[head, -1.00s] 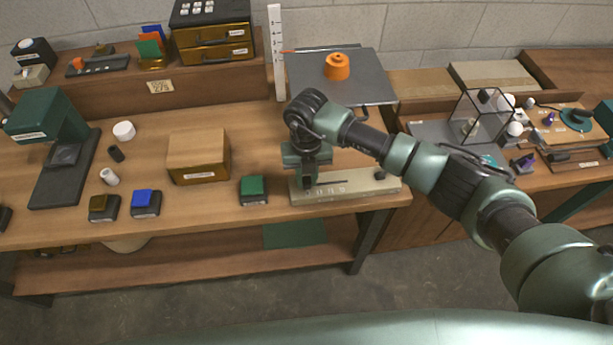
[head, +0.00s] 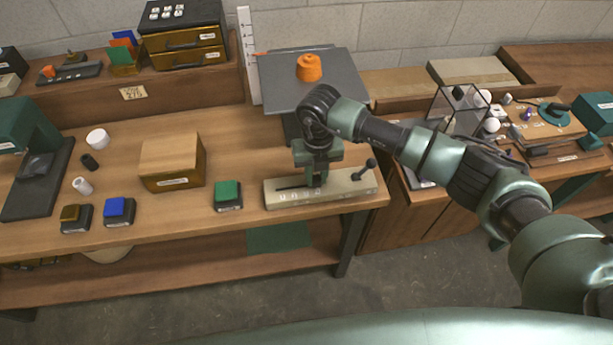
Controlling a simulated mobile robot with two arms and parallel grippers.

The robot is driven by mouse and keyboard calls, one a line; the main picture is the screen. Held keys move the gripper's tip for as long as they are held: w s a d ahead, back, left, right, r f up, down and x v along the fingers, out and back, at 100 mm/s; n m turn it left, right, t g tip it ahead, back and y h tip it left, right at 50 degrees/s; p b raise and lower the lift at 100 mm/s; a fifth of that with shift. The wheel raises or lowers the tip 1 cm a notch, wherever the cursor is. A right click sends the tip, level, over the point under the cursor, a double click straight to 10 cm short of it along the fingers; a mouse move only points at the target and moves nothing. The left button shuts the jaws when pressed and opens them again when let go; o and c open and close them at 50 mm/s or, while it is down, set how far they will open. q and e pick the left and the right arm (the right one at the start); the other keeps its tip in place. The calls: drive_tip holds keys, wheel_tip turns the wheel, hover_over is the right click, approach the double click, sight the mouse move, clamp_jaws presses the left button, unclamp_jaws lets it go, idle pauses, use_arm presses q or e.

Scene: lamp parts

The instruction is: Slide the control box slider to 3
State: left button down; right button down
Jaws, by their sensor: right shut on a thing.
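The control box (head: 347,190) is a long, low, pale beige box near the front right edge of the wooden table. A dark slot runs along its top, and white marks too small to read sit on its front part. My right gripper (head: 317,180) points down over the middle of the box and is shut on the slider. The slider is hidden by the fingers. The slot's bare stretch shows to the left of the gripper. A dark lever with a ball knob (head: 371,163) stands at the box's right end. My left gripper is not in view.
A green button block (head: 228,194) stands just left of the box. A cardboard-brown box (head: 172,162) is farther left. Behind the arm is a grey platform (head: 340,75) with an orange knob-shaped part (head: 309,67). A clear case (head: 458,110) stands to the right.

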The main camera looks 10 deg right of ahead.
sight(318, 178)
drive_tip(key=shift+w+r, duration=0.1)
drive_tip(key=shift+d, duration=0.2)
drive_tip(key=c, duration=1.2)
unclamp_jaws()
drive_tip(key=shift+c, duration=0.2)
drive_tip(key=shift+r, duration=0.1)
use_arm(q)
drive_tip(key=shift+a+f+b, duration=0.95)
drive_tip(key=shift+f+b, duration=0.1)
use_arm(e)
wheel_tip(318, 178, up, 8)
drive_tip(key=shift+f, duration=0.25)
